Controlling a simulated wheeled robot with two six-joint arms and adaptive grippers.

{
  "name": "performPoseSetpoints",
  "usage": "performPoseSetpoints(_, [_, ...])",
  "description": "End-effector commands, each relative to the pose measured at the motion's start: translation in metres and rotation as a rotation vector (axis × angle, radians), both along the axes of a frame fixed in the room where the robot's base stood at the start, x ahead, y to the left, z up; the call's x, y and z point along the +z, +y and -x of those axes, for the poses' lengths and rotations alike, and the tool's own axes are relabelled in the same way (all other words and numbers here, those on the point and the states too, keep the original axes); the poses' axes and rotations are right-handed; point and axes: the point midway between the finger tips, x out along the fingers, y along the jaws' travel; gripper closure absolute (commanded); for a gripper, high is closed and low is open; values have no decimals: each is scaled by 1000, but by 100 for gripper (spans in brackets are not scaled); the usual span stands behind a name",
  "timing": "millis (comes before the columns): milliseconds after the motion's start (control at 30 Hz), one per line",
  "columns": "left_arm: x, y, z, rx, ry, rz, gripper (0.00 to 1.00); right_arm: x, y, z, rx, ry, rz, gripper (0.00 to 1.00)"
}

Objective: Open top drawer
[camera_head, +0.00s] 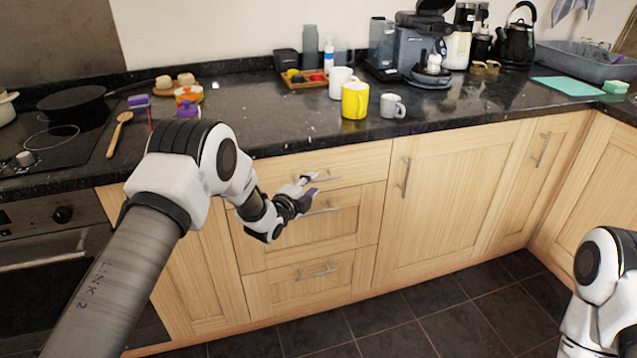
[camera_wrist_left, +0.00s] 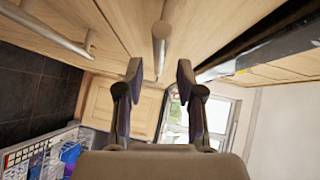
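The top drawer (camera_head: 355,160) is a light wood front just under the black worktop, and it is closed. Its metal bar handle (camera_head: 325,179) is partly hidden by my left gripper (camera_head: 308,187) in the head view. In the left wrist view the handle (camera_wrist_left: 160,42) lies ahead, lined up with the gap between the two fingers of my left gripper (camera_wrist_left: 160,72). The fingers are apart with nothing held. I cannot tell whether they touch the handle. My right gripper is out of view; only part of my right arm shows at the right edge.
The middle drawer handle (camera_head: 322,211) and bottom drawer handle (camera_head: 315,272) are below. A cupboard with a vertical handle (camera_head: 406,177) is to the right. A yellow mug (camera_head: 355,101) and white mugs stand on the worktop (camera_head: 270,128). The oven (camera_head: 50,250) is at left.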

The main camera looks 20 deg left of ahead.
Motion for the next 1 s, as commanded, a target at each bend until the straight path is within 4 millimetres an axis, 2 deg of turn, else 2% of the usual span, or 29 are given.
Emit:
performPoseSetpoints(100, [-4,-4,-20,0,0,-1,63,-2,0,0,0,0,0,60])
performPoseSetpoints(200, [-5,-6,-30,0,0,1,63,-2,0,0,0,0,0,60])
performPoseSetpoints(467, [-6,-7,-33,1,3,1,63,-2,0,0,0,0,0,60])
performPoseSetpoints(567, [-6,-7,-33,1,2,1,95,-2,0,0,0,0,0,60])
performPoseSetpoints(600, [-6,-7,-33,1,2,1,100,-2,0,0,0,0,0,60])
performPoseSetpoints(1000, [-6,-7,-33,1,3,1,100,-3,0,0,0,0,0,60])
